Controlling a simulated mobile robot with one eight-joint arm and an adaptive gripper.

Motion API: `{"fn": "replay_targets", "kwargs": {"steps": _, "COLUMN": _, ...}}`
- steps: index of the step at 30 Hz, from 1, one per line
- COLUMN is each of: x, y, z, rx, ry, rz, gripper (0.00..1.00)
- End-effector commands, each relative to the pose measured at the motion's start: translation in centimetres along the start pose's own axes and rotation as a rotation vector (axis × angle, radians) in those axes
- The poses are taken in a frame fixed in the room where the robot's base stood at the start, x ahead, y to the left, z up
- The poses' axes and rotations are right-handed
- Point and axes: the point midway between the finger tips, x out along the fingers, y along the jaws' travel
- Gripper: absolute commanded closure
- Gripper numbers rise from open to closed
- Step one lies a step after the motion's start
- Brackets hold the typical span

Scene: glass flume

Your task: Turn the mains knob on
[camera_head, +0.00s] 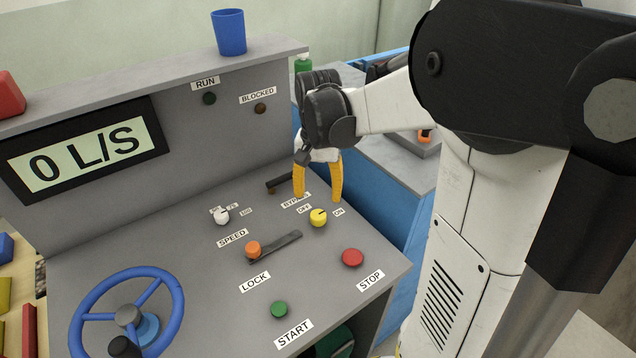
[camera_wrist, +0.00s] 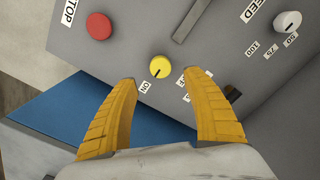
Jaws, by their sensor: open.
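A yellow knob (camera_head: 318,217) sits on the sloping grey console, between small OFF and ON labels. No word "mains" is readable; a larger label just behind is partly hidden by my gripper. The knob also shows in the wrist view (camera_wrist: 160,67), with a dark pointer mark; I cannot tell for sure which label it points to. My gripper (camera_head: 318,192) has two yellow fingers pointing down, above and slightly behind the knob. In the wrist view my gripper (camera_wrist: 159,77) is open and empty, the knob just beyond the gap between its fingertips, with no visible contact.
A red STOP button (camera_head: 352,258), orange-knobbed LOCK lever (camera_head: 253,250), white SPEED knob (camera_head: 221,216) and green START button (camera_head: 279,309) surround it. A dark lever (camera_head: 278,185) lies behind. The display (camera_head: 85,155) reads 0 L/S. A blue handwheel (camera_head: 128,318) is front left.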

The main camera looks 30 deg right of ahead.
Motion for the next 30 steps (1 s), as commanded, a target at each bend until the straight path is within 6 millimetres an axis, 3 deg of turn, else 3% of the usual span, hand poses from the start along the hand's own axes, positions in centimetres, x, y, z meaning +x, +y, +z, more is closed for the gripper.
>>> {"fn": "replay_targets", "kwargs": {"steps": 3, "x": -1.9, "y": 0.0, "z": 0.0, "rx": 0.000, "ry": 0.000, "rz": 0.000, "gripper": 0.42}}
{"fn": "replay_targets", "kwargs": {"steps": 7, "x": -3.1, "y": 0.0, "z": 0.0, "rx": 0.000, "ry": 0.000, "rz": 0.000, "gripper": 0.42}}
{"fn": "replay_targets", "kwargs": {"steps": 25, "x": -3.5, "y": 0.0, "z": 0.1, "rx": -0.004, "ry": 0.003, "rz": -0.001, "gripper": 0.42}}
{"fn": "replay_targets", "kwargs": {"steps": 30, "x": -4.7, "y": -0.6, "z": 2.5, "rx": -0.095, "ry": 0.067, "rz": -0.033, "gripper": 0.42}}
